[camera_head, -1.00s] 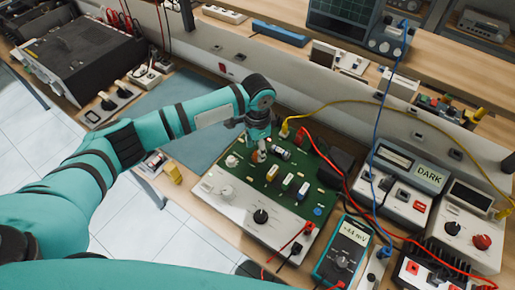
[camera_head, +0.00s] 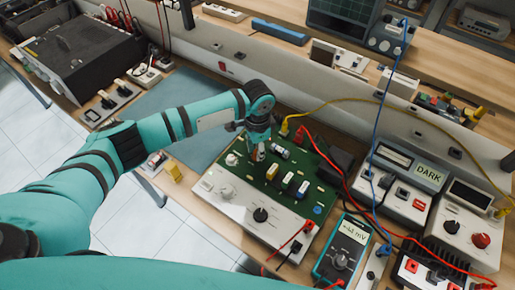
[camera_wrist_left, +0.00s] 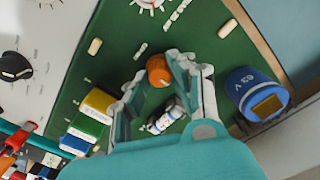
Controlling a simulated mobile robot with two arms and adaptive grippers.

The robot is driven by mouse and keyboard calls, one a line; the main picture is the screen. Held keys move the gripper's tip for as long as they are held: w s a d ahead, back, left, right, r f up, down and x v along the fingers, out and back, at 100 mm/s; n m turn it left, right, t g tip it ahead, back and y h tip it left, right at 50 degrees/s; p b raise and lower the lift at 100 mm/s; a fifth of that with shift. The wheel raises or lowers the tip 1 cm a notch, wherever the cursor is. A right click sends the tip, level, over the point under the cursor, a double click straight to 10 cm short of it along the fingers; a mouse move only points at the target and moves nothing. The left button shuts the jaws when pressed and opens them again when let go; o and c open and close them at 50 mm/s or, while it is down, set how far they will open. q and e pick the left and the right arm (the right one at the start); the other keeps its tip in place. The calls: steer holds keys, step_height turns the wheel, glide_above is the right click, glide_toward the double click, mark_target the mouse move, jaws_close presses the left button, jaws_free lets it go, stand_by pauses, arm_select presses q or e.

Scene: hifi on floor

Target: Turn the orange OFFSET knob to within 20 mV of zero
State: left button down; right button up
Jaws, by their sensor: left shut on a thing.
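The orange OFFSET knob (camera_wrist_left: 159,70) sits on the green circuit board (camera_wrist_left: 120,45) between my left gripper's fingertips in the left wrist view. My left gripper (camera_wrist_left: 160,75) is shut on it. In the head view the left gripper (camera_head: 258,153) points down at the board's upper part, and its fingers mostly hide the knob. The teal handheld meter (camera_head: 342,252) stands right of the board's front corner. Its small display seems to read in the forties of mV, but its sign and last digit are blurred. My right gripper is not in view.
Several coloured parts stand close to the fingers, with a blue capacitor (camera_wrist_left: 257,93) on the right in the wrist view. A black knob (camera_head: 260,215) is on the white front panel. Red, blue and yellow leads cross the right side. A grey-blue mat (camera_head: 190,105) lies clear behind the arm.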

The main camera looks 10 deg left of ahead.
arm_select(q)
steer(key=shift+r, duration=0.1)
steer(key=shift+r+n+p, duration=0.1)
steer(key=shift+n+p, duration=0.3)
steer(key=shift+p, duration=0.25)
steer(key=shift+r+n+p, duration=0.1)
steer(key=shift+n+p, duration=0.8)
steer(key=shift+p, duration=0.3)
steer(key=shift+n+p, duration=0.9)
steer(key=shift+p, duration=0.05)
steer(key=shift+w+n+p, duration=0.1)
steer(key=shift+n+p, duration=0.45)
steer(key=shift+n, duration=0.15)
steer(key=shift+f, duration=0.2)
steer(key=c, duration=1.1)
jaws_free()
